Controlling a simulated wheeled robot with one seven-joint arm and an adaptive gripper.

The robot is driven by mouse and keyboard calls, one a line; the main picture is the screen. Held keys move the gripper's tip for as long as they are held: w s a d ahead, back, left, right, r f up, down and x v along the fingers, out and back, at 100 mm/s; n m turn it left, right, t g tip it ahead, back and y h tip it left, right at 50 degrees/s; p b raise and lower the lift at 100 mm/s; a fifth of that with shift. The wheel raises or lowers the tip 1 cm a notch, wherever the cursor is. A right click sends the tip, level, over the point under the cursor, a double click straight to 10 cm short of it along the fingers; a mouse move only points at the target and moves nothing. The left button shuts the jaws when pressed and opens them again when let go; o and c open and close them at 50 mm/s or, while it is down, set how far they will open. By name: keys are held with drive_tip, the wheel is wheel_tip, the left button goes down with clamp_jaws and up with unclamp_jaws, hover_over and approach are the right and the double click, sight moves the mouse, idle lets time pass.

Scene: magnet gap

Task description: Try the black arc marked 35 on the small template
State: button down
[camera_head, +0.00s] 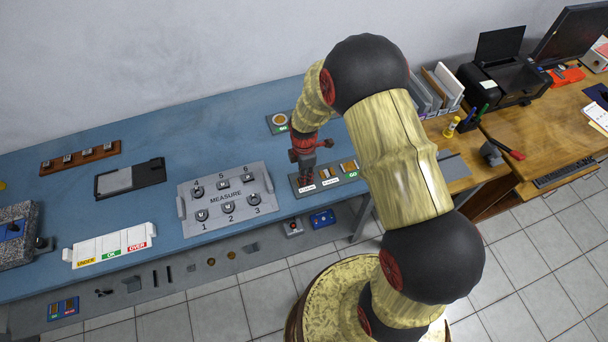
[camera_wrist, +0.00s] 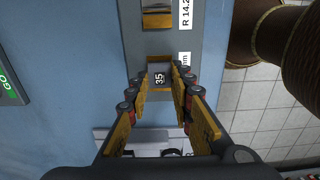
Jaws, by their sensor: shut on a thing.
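A small dark arc marked 35 (camera_wrist: 159,77) is between my fingertips in the wrist view. My gripper (camera_wrist: 161,90) is shut on it, with one yellow-padded finger on each side. The head view shows my gripper (camera_head: 305,181) low over the left end of a grey gauge strip (camera_head: 345,183). Brass template pieces sit on this strip; one brass piece (camera_wrist: 157,19) is beside a label reading R 14.2. Another brass piece is partly hidden behind the arc, beside a label ending in mm. I cannot tell whether the arc touches it.
A MEASURE tray (camera_head: 226,212) with several numbered dark parts lies left of my gripper. An UNDER/OK/OVER rack (camera_head: 110,246) and a black tablet-like plate (camera_head: 130,178) are further left. Blue table (camera_head: 220,125) between them is clear.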

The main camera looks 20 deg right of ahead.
drive_tip(key=c, duration=1.5)
unclamp_jaws()
drive_tip(key=shift+c, duration=0.8)
drive_tip(key=c, duration=0.3)
drive_tip(key=shift+r, duration=0.1)
drive_tip(key=shift+c, duration=0.2)
drive_tip(key=shift+r+p, duration=1.45)
drive_tip(key=shift+r, duration=0.7)
drive_tip(key=o, duration=0.3)
